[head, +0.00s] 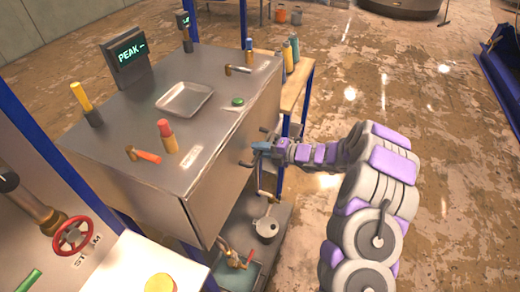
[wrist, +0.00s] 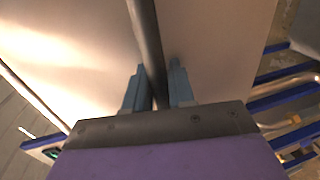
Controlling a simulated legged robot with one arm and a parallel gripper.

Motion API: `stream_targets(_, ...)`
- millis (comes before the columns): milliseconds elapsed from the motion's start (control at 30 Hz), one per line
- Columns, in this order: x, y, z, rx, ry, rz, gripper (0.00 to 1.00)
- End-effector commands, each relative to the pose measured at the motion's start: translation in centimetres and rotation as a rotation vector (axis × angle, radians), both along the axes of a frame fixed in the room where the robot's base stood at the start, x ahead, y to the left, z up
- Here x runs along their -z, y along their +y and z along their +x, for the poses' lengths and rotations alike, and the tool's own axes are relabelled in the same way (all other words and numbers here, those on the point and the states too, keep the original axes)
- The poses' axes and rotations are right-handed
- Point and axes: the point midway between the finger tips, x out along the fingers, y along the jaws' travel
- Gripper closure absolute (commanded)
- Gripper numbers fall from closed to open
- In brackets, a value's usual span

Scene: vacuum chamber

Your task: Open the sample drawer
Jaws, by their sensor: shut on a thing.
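The metal cabinet (head: 230,180) with the drawer front stands left of my arm in the head view. A dark bar handle (wrist: 146,30) runs between my fingers in the wrist view, in front of a smooth metal panel (wrist: 70,50). In the head view the handle's ends show on either side of my gripper (head: 259,147). My gripper's blue fingers, also in the wrist view (wrist: 157,85), are shut on the handle. I see no clear gap around the drawer front, and its inside is hidden.
A wooden side table (head: 297,87) stands behind the handle. A low shelf (head: 265,248) holds a pan. The floor (head: 440,130) at right is largely clear.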

Motion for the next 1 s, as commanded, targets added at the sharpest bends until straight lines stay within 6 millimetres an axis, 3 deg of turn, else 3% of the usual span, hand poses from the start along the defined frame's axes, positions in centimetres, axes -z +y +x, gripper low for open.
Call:
stream_targets(367,-0.3,-3.3,-1.3,0.004,0.007,-0.003,1.00)
stream_targets(767,-0.2,-10.9,-4.4,0.006,0.008,-0.006,1.00)
stream_targets(1000,-0.1,-16.9,-6.8,0.007,0.007,-0.007,1.00)
